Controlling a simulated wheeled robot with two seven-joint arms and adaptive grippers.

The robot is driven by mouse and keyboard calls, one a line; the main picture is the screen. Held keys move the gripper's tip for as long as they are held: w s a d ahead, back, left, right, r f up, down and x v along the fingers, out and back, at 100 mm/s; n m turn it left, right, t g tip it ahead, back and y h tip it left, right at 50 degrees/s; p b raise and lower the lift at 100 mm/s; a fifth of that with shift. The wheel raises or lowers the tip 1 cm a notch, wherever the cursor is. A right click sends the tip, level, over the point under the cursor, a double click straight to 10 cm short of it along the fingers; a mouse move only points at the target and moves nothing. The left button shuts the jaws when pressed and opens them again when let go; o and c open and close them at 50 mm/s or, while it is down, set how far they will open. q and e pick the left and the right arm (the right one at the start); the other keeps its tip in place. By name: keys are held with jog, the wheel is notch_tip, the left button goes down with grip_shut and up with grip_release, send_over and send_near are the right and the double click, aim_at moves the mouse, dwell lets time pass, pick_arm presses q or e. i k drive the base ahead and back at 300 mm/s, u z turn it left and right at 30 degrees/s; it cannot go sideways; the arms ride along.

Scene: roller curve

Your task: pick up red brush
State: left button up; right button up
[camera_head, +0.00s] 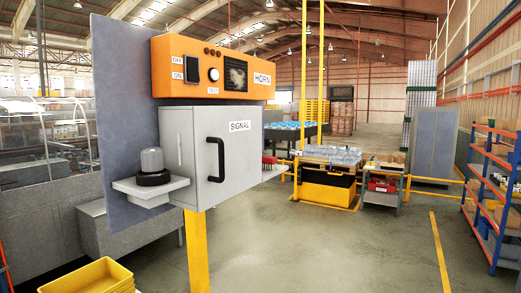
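A small red thing, likely the red brush (269,159), shows just past the right edge of the grey SIGNAL cabinet (238,165). Most of it is hidden behind the cabinet. Pale bristle-like strands seem to hang below its red part, but it is too small to be sure. It seems to be on a ledge or holder at the cabinet's right side. Neither of my grippers is in view.
An orange HORN box (210,68) sits above the cabinet on a grey panel, held by a yellow post (197,250). A grey lamp (152,165) stands on a left ledge. A yellow crate (90,278) is lower left. Open floor (330,250) lies right, before shelves (492,190).

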aim_at(269, 163)
jog(key=z, duration=0.55)
jog(key=k, duration=1.3)
jog(key=z, duration=0.75)
jog(key=i, duration=3.25)
jog(key=u, duration=0.6)
jog(key=i, duration=1.35)
jog(key=u, duration=0.75)
